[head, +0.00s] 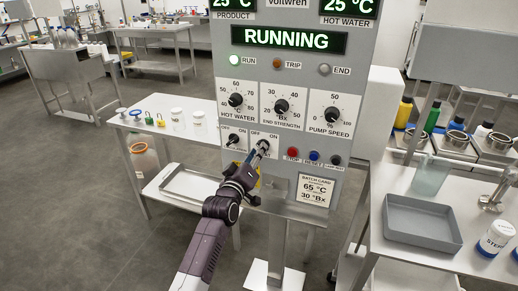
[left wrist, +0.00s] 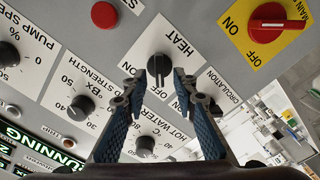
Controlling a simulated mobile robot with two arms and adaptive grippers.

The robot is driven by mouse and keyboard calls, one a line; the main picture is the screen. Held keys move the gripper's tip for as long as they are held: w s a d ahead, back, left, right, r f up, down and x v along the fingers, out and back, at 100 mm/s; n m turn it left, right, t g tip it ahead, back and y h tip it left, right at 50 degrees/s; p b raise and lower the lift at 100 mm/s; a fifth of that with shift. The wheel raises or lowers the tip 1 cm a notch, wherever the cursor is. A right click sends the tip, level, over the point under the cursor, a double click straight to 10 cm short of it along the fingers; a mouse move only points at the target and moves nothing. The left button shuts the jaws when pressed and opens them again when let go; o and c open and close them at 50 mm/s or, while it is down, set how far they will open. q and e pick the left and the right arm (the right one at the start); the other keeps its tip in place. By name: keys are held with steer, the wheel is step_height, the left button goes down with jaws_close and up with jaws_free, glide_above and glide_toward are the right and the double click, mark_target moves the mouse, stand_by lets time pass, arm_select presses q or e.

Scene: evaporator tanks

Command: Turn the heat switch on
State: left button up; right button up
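The heat switch (left wrist: 159,66) is a black rotary knob on a white plate marked HEAT, on the grey control panel (head: 350,150). In the left wrist view it sits between the fingertips of my left gripper (left wrist: 154,86), with gaps visible on both sides. The left gripper is open. In the head view the left gripper (head: 258,157) reaches up to the panel and covers part of the heat plate (head: 272,140). Which way the knob points is hard to tell. My right gripper is not in view.
The circulation switch (head: 232,140) is just left of the heat plate. A red main switch (left wrist: 277,22) on yellow and a red button (left wrist: 104,14) are nearby. The display (head: 290,40) reads RUNNING.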

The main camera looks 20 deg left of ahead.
arm_select(q)
steer(key=shift+w, duration=1)
jaws_close()
